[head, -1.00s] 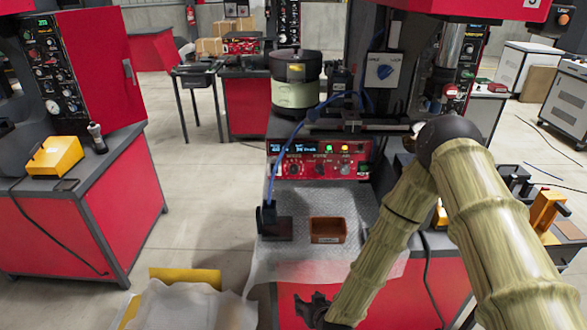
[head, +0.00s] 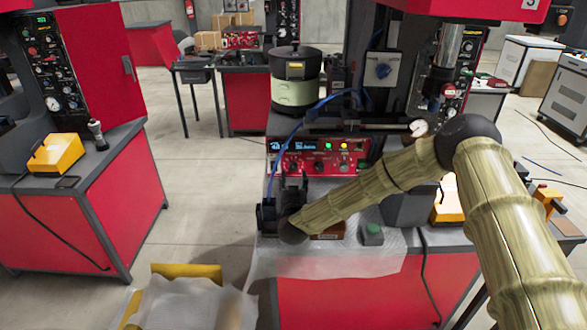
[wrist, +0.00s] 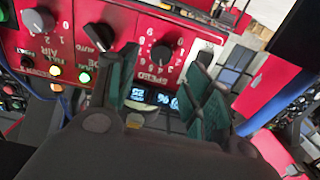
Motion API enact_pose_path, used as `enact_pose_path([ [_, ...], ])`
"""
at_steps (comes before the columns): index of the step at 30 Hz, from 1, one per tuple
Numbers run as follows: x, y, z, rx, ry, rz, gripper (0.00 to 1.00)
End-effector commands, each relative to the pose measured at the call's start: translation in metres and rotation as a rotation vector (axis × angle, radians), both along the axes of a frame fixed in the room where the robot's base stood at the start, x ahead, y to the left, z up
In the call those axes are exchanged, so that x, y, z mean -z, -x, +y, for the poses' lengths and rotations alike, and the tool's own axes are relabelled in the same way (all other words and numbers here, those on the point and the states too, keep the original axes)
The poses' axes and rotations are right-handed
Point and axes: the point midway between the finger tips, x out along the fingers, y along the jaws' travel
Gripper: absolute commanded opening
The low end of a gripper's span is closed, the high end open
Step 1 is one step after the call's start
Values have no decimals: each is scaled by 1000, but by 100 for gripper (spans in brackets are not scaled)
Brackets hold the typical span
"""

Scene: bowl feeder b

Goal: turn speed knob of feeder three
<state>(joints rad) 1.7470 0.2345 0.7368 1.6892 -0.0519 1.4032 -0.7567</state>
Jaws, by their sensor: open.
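The feeder's red control panel (head: 357,150) has a lit blue display (head: 312,146) and a row of knobs. In the wrist view the panel appears upside down. Its black speed knob (wrist: 160,53), with a white number scale, shows in the gap between my fingertips. My gripper (wrist: 166,62) is open, with teal finger pads on either side of that gap, apart from the knob as far as I can tell. In the head view my gripper (head: 291,183) is in front of the panel's left part and hides some of it.
Beside the speed knob are a black mode knob (wrist: 98,36) and a grey air knob (wrist: 38,20). The bowl feeder (head: 296,92) stands behind the panel. A brown tray (head: 332,235) and a green button box (head: 373,234) are on the bench near my arm.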

Motion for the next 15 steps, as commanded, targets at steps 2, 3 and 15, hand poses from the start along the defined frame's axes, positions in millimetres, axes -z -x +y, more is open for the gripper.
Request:
enact_pose_path([
  [2,-3,-14,0,1,0,-1,50],
  [3,-3,-20,0,1,0,-1,50],
  [15,-1,-60,0,-1,-1,0,50],
])
